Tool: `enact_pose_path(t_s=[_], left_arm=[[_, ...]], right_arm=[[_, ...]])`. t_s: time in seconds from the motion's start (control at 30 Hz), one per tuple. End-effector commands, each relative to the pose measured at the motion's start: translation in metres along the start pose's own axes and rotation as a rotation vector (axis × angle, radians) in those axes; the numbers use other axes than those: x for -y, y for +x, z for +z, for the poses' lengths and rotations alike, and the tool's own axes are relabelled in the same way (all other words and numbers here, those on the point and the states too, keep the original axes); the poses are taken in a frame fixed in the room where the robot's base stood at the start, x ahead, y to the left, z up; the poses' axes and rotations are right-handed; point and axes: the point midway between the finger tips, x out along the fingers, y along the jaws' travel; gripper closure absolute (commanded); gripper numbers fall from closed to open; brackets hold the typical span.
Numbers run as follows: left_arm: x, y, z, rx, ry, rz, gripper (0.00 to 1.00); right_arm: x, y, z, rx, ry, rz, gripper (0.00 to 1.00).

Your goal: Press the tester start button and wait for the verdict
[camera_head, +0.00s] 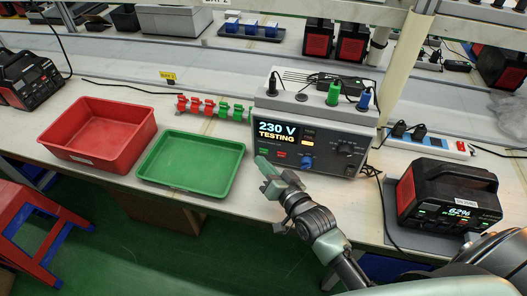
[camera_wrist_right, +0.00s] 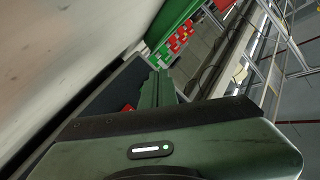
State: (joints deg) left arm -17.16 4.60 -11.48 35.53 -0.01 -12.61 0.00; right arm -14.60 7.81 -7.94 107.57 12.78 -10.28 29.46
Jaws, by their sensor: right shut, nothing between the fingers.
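The tester (camera_head: 318,128) is a grey box on the bench, and its display (camera_head: 277,132) reads "230 V TESTING". Its front panel has a green button (camera_head: 264,151), a red button (camera_head: 281,154), a blue knob (camera_head: 307,162) and a black dial. My right gripper (camera_head: 262,162) is shut and empty, its tips at the lower left of the panel beside the green button. I cannot tell whether the tips touch it. In the right wrist view the fingers (camera_wrist_right: 157,88) point at a dark surface with a bit of red beside them. My left gripper is not in view.
A green tray (camera_head: 187,190) and a red bin (camera_head: 72,166) stand left of the tester. Red and green clips (camera_head: 210,107) stand behind the tray. A power strip (camera_head: 432,145) lies behind the power station.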

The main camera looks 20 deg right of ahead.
Motion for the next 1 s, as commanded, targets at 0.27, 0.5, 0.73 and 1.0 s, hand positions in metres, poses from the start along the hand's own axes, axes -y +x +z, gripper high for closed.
enact_pose_path(t_s=[0.27,0.5,0.73,1.0], left_arm=[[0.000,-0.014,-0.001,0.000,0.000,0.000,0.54],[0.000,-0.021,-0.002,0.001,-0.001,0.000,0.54],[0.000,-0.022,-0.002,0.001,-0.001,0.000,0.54],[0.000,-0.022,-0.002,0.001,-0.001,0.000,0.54]], right_arm=[[0.015,-0.020,0.013,0.003,0.003,0.002,1.00],[0.026,-0.036,0.025,0.002,0.002,0.001,1.00],[0.029,-0.040,0.029,0.000,0.001,0.000,1.00],[0.029,-0.040,0.029,0.000,0.000,0.000,1.00]])
